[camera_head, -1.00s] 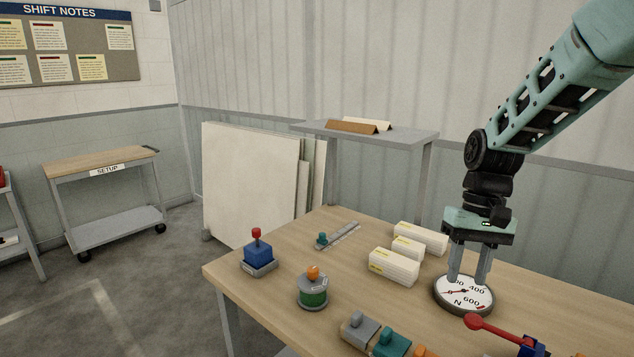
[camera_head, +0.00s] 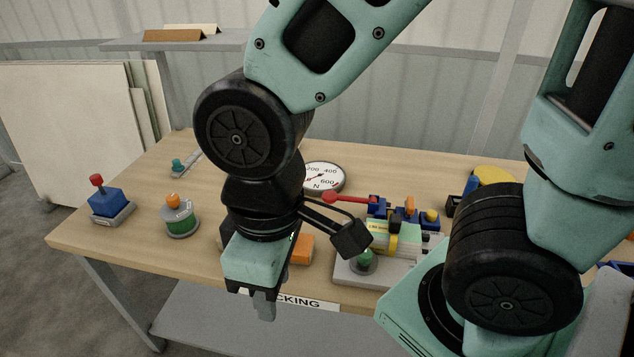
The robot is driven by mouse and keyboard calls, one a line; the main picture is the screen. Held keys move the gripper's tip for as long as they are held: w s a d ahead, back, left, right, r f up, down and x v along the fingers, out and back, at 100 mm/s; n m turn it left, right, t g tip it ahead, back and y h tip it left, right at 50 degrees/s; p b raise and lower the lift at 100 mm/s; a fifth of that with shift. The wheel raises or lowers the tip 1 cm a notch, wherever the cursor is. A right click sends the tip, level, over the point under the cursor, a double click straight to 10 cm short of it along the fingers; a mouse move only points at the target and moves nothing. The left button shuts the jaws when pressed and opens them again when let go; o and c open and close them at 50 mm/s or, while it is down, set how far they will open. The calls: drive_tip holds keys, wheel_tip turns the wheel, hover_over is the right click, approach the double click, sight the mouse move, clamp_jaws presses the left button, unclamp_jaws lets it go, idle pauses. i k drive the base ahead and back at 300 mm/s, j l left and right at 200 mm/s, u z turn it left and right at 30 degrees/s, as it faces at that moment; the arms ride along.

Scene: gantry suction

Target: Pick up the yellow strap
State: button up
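A narrow yellow band (camera_head: 391,243) sits at the pale green and white block in the grey fixture (camera_head: 362,276). It may be the yellow strap, but I cannot tell for sure. A larger yellow item (camera_head: 494,177) lies at the back right, partly hidden by my arm. My gripper (camera_head: 264,305) points down at the table's front edge, left of the fixture and apart from both yellow things. Its fingers overlap from this side, so their gap is hidden. I see nothing held in it.
A red-handled lever (camera_head: 345,198) and a round dial (camera_head: 323,177) stand behind the fixture. A blue block with a red knob (camera_head: 110,204) and a green spool (camera_head: 180,217) stand at left. An orange piece (camera_head: 302,249) is beside my gripper.

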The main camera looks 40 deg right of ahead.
sight(395, 219)
drive_tip(key=z, duration=2.15)
drive_tip(key=k+j, duration=0.1)
drive_tip(key=j, duration=0.25)
drive_tip(key=j+z, duration=0.1)
drive_tip(key=j, duration=0.3)
drive_tip(key=k+j+z, duration=0.1)
drive_tip(key=j, duration=0.25)
drive_tip(key=k+j, duration=0.15)
drive_tip(key=j, duration=0.2)
drive_tip(key=k+j+z, duration=0.1)
drive_tip(key=j, duration=0.3)
